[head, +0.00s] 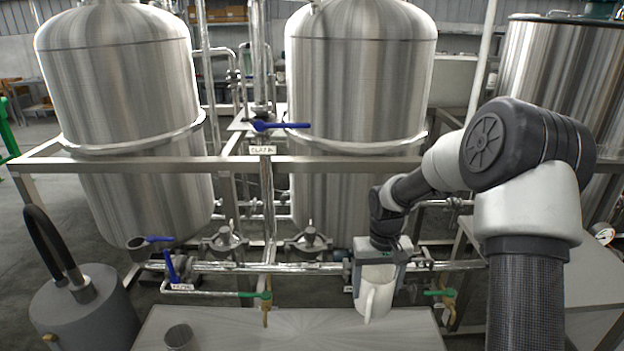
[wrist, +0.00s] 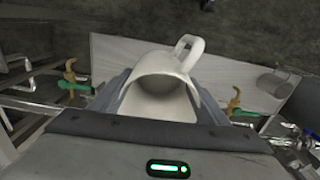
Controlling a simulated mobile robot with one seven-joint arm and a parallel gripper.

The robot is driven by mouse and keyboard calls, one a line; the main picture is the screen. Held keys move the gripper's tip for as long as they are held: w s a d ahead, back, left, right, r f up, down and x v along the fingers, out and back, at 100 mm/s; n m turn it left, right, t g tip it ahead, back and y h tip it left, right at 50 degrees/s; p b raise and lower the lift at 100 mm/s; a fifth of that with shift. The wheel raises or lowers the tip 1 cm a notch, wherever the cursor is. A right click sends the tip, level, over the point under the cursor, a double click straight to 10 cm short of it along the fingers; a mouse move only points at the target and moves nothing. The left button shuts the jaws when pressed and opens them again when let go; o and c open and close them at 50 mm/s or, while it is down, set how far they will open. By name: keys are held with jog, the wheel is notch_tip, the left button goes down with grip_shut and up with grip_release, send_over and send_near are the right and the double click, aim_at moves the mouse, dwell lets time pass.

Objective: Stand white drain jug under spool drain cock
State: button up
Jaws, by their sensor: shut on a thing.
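The white jug (head: 374,292) hangs in my gripper (head: 380,262), its handle towards the head camera. It looks roughly upright. In the wrist view the jug (wrist: 165,72) sits between my two fingers (wrist: 163,100), with its open mouth showing. Two brass cocks with green levers hang from the pipework: the left cock (head: 267,303) and the right cock (head: 446,303). The jug is between them, apart from both. They also show in the wrist view, one at left (wrist: 71,78) and one at right (wrist: 235,101). I cannot tell which is the spool drain cock.
A steel bench (head: 290,333) lies below the cocks, mostly bare, with a small metal cup (head: 179,337) at its left. A grey canister (head: 82,308) with black hoses stands far left. Horizontal pipes (head: 300,267) and blue-handled valves (head: 172,268) run behind the bench, below large steel tanks (head: 360,80).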

jog(key=s+a+r+p, duration=0.1)
jog(key=s+r+p, duration=0.3)
jog(key=r+p, duration=0.4)
jog(key=s+a+r+p, duration=0.1)
jog(key=s+r+p, duration=0.4)
jog(key=r, duration=0.5)
jog(key=p, duration=0.2)
jog(key=shift+s+r+p, duration=0.2)
jog(key=shift+r+p, duration=0.2)
jog(key=shift+d, duration=0.15)
